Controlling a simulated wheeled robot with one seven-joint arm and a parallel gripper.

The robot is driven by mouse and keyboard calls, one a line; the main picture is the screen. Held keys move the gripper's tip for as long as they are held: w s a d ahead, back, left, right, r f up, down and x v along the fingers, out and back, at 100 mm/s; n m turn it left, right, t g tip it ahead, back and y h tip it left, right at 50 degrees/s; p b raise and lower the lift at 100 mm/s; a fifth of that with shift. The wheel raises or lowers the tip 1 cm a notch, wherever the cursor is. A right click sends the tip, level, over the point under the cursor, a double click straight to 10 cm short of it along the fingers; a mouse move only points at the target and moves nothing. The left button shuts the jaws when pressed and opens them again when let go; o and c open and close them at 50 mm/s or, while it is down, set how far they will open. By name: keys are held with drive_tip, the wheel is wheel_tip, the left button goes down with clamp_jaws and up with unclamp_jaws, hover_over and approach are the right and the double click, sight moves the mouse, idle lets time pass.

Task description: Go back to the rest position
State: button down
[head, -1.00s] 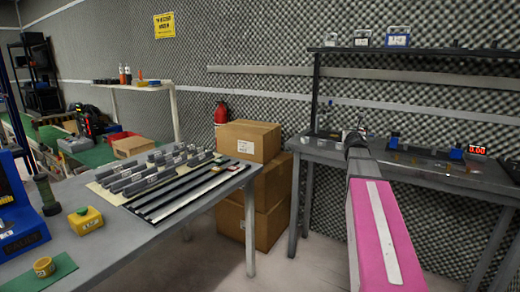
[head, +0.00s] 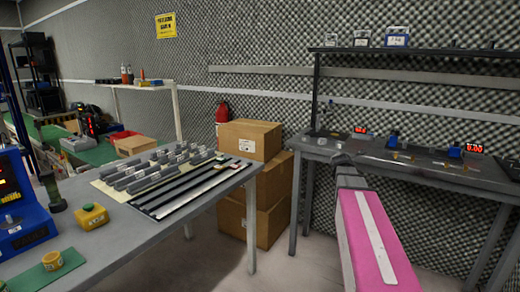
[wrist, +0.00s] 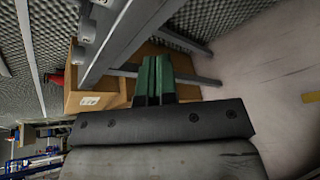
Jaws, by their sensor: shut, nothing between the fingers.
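My gripper shows in the wrist view (wrist: 154,78), its two green fingers together with nothing between them. In the head view my pink arm reaches up from the lower right, and its dark end is in front of the right-hand workbench (head: 400,163). The fingers cannot be made out in the head view. In the wrist view the fingers point past stacked cardboard boxes (wrist: 90,95) and a grey table leg.
The left table (head: 150,228) holds rows of grey blocks, a yellow button box (head: 91,217) and a yellow ring (head: 52,260) on a green mat. Cardboard boxes (head: 250,140) stand between the tables. Bare floor (head: 290,268) lies in front.

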drive_tip(key=s+a+f+m+g+y, duration=0.1)
drive_tip(key=s+a+f+m+g, duration=0.3)
drive_tip(key=s+f, duration=0.5)
drive_tip(key=s+a+f+m+g+y, duration=0.2)
drive_tip(key=s+a+f+m+g, duration=0.2)
drive_tip(key=s+a+f+m, duration=0.4)
drive_tip(key=s+a+f+m+g+y, duration=0.2)
drive_tip(key=s+a+f+m+g, duration=0.2)
drive_tip(key=s+a+f+m, duration=0.3)
drive_tip(key=s+f+m, duration=0.3)
drive_tip(key=s+m, duration=0.1)
drive_tip(key=shift+s+g, duration=0.4)
drive_tip(key=shift+a+f, duration=0.1)
